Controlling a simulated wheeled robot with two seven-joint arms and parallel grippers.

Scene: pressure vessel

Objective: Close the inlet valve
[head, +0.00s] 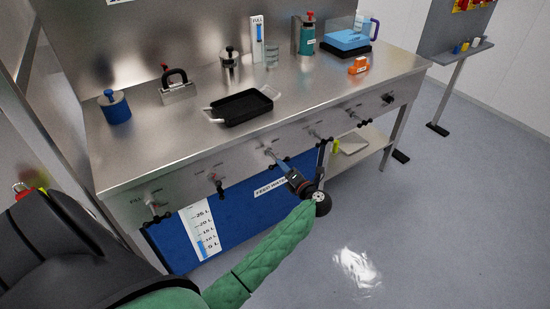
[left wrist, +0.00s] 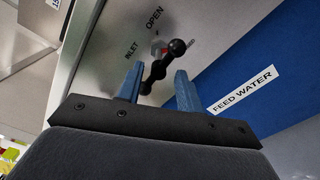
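The inlet valve's black knobbed handle (left wrist: 163,66) shows in the left wrist view on the steel panel, beside the printed words INLET and OPEN. It lies slanted, its upper end toward the right. My left gripper (left wrist: 158,88) is open, with one blue finger on each side of the handle's lower part; I cannot tell whether they touch it. In the head view my left gripper (head: 274,160) reaches the front panel near the middle of the valve row and hides most of that handle. My right gripper is not in view.
A blue feed water tank (head: 174,245) sits below. A black tray (head: 241,108) and several vessels stand on the steel bench (head: 150,144). The floor in front is clear.

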